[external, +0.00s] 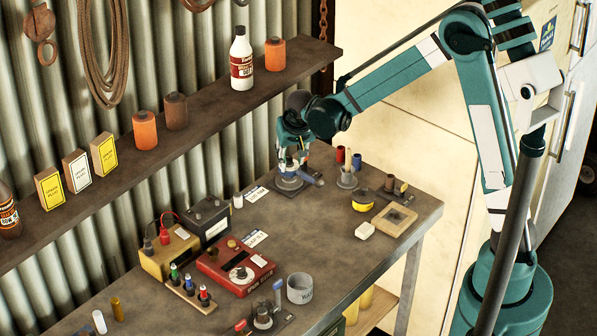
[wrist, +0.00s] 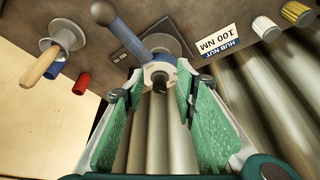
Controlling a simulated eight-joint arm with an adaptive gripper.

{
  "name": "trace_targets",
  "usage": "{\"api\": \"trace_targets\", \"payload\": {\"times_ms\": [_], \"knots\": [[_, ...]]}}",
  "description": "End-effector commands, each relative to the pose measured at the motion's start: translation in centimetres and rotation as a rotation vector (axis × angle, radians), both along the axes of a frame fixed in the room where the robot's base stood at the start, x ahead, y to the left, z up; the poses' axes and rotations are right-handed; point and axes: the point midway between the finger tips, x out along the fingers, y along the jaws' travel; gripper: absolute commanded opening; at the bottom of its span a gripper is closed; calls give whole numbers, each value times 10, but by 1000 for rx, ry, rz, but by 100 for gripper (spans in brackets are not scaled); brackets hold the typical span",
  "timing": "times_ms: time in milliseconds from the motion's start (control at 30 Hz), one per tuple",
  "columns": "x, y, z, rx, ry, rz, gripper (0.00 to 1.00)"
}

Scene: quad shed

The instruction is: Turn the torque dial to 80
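A red box (external: 221,262) lies on the bench at front left, with a round white dial (external: 241,273) on its top; its numbers are too small to read. My gripper (external: 291,163) is away from it, at the back of the bench, over a dark-based fixture (external: 285,188) with a blue-grey handle. In the wrist view my gripper (wrist: 160,88) is open, its green pads wide apart. The fixture's pale round head (wrist: 158,72) shows between and just beyond the fingertips; I cannot tell whether they touch. The blue-grey handle (wrist: 132,22) points up-left from it.
A label (wrist: 218,42) reads "HUB NUT 100 NM". A yellow box (external: 168,256) and black battery (external: 207,220) stand behind the red box. A second handled fixture (external: 264,320) stands at the front edge. A shelf (external: 200,128) overhangs the back.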

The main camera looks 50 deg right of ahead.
Motion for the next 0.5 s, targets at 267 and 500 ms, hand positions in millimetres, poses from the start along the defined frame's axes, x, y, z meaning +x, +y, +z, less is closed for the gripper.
{"api": "trace_targets", "payload": {"times_ms": [267, 500], "knots": [[-39, 29, 0, -1, 1, 4, 29], [-65, 48, 0, -1, 0, 2, 29]]}}
